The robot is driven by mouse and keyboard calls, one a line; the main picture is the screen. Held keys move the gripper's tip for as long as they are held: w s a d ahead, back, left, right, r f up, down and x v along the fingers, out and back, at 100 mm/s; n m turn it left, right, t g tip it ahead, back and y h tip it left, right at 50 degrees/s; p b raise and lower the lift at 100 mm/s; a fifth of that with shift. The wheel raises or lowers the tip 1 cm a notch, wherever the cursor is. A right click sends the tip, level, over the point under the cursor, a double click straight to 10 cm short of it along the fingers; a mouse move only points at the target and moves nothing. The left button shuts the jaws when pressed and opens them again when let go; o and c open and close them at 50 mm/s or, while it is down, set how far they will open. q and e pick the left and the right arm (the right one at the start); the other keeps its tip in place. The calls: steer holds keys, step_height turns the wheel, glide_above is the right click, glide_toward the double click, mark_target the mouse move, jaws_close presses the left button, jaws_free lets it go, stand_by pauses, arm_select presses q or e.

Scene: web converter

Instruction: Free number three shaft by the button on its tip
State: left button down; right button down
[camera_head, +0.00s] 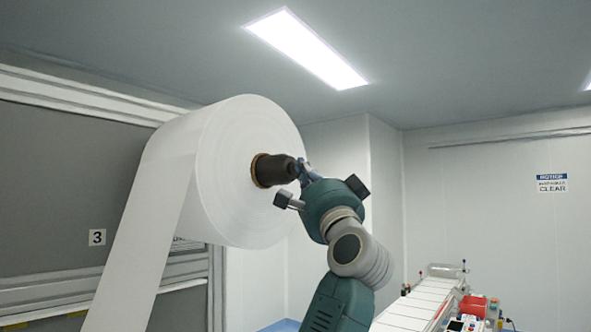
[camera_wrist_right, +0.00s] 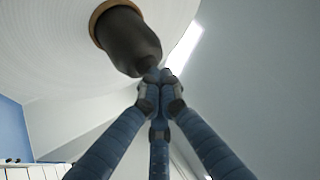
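The number three shaft (camera_head: 275,170) is a dark, rounded stub that sticks out of the brown core of a large white roll (camera_head: 222,160). A white "3" label (camera_head: 97,237) is on the grey panel at left. In the wrist view the dark shaft (camera_wrist_right: 127,42) fills the upper middle, its tip pointing down and right. My right gripper (camera_head: 303,165) is at the shaft's tip. In the wrist view its blue fingers (camera_wrist_right: 157,76) are drawn together, with nothing seen between them. The fingertips meet or nearly meet the tip. The button itself is hidden or too small to tell. My left gripper is out of view.
The white web (camera_head: 140,240) hangs down from the roll at left. A white conveyor-like machine (camera_head: 425,300) with a red part (camera_head: 473,306) stands at lower right.

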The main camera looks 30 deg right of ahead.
steer(key=shift+f, duration=0.1)
steer(key=shift+s, duration=0.3)
steer(key=shift+d, duration=0.1)
steer(key=s+d+b, duration=0.1)
steer(key=s+d, duration=0.1)
steer(key=s, duration=0.3)
steer(key=shift+s+d+b, duration=0.15)
steer(key=shift+s+b, duration=0.15)
steer(key=shift+b, duration=0.05)
stand_by(0.5)
